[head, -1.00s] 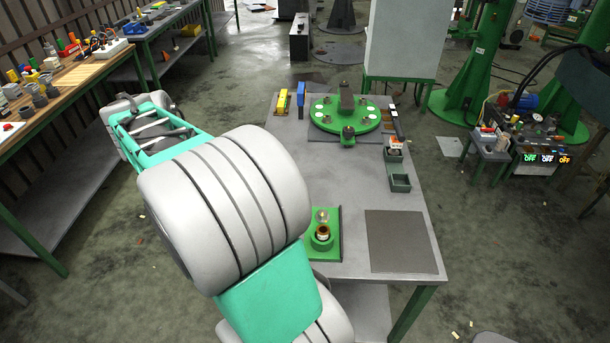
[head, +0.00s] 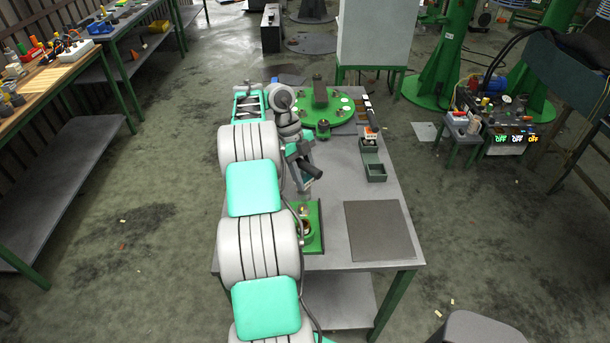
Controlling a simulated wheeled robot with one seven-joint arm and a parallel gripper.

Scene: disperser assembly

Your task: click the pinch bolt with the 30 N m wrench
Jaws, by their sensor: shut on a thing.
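My gripper (head: 302,178) is over the near half of the grey table, just behind and above a green plate fixture (head: 313,245). It is shut on a dark-handled tool (head: 312,168), probably a wrench. Its far end and any marking are too small to read, and I cannot tell whether it touches the fixture. I cannot make out the pinch bolt.
A dark mat (head: 379,231) lies bare at the front right. My arm covers the table's left side.

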